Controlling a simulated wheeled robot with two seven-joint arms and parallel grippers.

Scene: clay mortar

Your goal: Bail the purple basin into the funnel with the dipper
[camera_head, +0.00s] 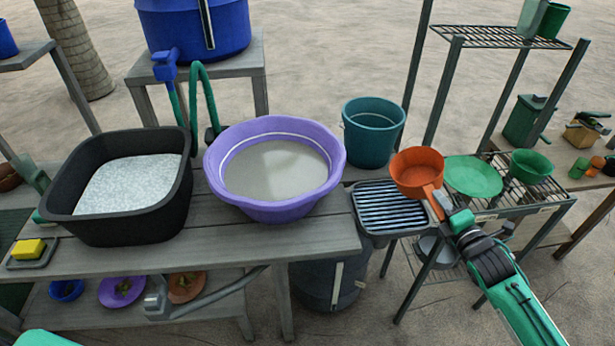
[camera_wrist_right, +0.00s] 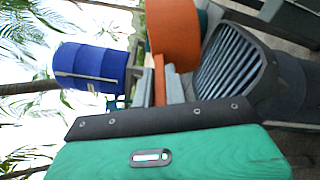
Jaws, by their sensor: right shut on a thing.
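The purple basin (camera_head: 273,168) stands on the grey bench and holds grey, clay-like liquid with a smooth surface. The orange dipper (camera_head: 416,172) is upright, right of the basin and above the ribbed grate; only orange shows inside it. My right gripper (camera_head: 446,207) is shut on the dipper's handle. In the right wrist view, the orange dipper (camera_wrist_right: 172,42) shows with its handle between the grey fingers (camera_wrist_right: 160,88). A green cup-like thing (camera_head: 530,166) on the right rack may be the funnel, but I cannot tell.
A black tub (camera_head: 95,222) of pale material stands left of the basin. A teal bucket (camera_head: 371,145) is behind the dipper. The ribbed grate (camera_head: 380,212) lies right of the basin. A green plate (camera_head: 473,176) is on the rack. A blue barrel (camera_head: 193,25) stands behind.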

